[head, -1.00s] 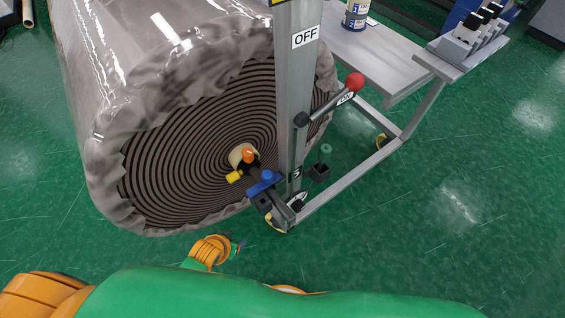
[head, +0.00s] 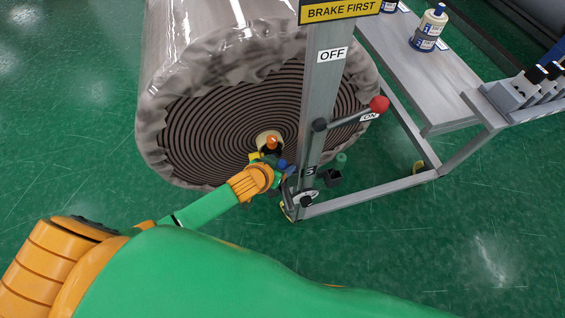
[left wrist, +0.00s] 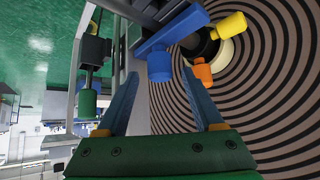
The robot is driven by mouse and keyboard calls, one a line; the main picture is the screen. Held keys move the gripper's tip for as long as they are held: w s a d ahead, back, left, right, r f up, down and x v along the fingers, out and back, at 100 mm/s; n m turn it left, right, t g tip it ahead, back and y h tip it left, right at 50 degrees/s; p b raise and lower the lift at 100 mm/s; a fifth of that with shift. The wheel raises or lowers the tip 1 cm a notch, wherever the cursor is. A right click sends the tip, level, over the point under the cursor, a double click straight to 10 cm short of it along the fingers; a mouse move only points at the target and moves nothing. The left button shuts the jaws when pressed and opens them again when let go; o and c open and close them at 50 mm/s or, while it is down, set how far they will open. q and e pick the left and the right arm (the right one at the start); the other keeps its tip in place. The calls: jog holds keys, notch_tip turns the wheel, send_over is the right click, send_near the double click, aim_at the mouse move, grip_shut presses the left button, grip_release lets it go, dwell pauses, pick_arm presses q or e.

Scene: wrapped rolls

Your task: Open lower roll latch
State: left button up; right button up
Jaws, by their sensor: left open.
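The lower roll latch area sits at the wrapped roll's core, beside the metal post (head: 318,110). An orange knob (head: 271,142) and a yellow knob (head: 255,156) show at the core, with a blue knob (head: 282,164) nearer the post. In the left wrist view the blue knob (left wrist: 160,66) appears between the fingertips, with the orange knob (left wrist: 203,74) and yellow knob (left wrist: 232,25) to its right. My left gripper (head: 286,172) is open at the blue knob; contact is unclear. Its fingers also show in the left wrist view (left wrist: 160,82). My right gripper is out of view.
The large wrapped roll (head: 220,125) stands left of the post. A red-balled brake lever (head: 379,104) sticks out from the post near the ON label. The frame's lower rail (head: 375,192) runs right. Bottles (head: 430,28) stand on a grey shelf. Green floor is open in front.

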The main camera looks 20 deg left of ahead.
pick_arm(q)
jog(key=shift+x, duration=0.85)
grip_shut()
dwell(0.8)
